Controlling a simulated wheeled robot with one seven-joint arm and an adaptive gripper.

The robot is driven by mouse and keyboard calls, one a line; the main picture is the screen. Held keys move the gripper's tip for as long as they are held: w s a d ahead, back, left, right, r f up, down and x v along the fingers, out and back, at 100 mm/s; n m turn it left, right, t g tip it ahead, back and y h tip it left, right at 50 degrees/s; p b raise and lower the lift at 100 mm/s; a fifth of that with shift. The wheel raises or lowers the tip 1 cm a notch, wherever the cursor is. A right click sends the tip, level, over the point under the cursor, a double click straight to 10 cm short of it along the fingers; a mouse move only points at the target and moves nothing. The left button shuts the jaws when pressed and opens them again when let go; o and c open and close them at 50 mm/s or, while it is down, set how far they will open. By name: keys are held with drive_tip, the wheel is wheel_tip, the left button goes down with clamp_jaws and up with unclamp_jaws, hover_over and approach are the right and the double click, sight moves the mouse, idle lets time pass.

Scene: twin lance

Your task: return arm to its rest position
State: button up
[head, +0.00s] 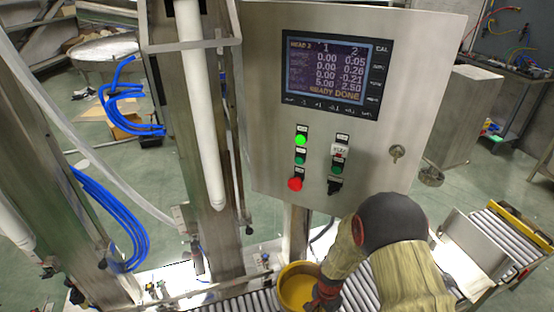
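My arm, in a tan cover with a dark rounded joint, reaches in from the bottom right of the head view. It bends down toward a yellow bucket on the roller conveyor. My gripper (326,294) shows only as a dark and red shape at the bucket's right side, partly cut off by the bottom edge. Its fingers cannot be made out, and I cannot tell whether it touches the bucket.
The yellow bucket (295,284) stands below the steel control panel (265,120), whose screen (332,75) reads "READY DONE". White lances (203,110) hang at the left near blue hoses (112,215). The roller conveyor (505,235) extends right.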

drive_tip(key=s+d+r+n+t, duration=0.1)
drive_tip(key=s+r, duration=0.4)
drive_tip(key=r, duration=1)
drive_tip(key=s+d+r+n+t, duration=0.1)
drive_tip(key=s+r+n+t, duration=0.2)
drive_tip(key=r, duration=1.3)
drive_tip(key=s+d+r+n+t+p, duration=0.1)
drive_tip(key=s+r+n, duration=0.5)
drive_tip(key=r, duration=1)
drive_tip(key=shift+s+r+n+t, duration=0.25)
drive_tip(key=shift+s+n+t, duration=0.25)
drive_tip(key=shift+s, duration=0.45)
drive_tip(key=shift+d+r, duration=0.1)
drive_tip(key=shift+r, duration=0.25)
drive_tip(key=shift+c, duration=2.3)
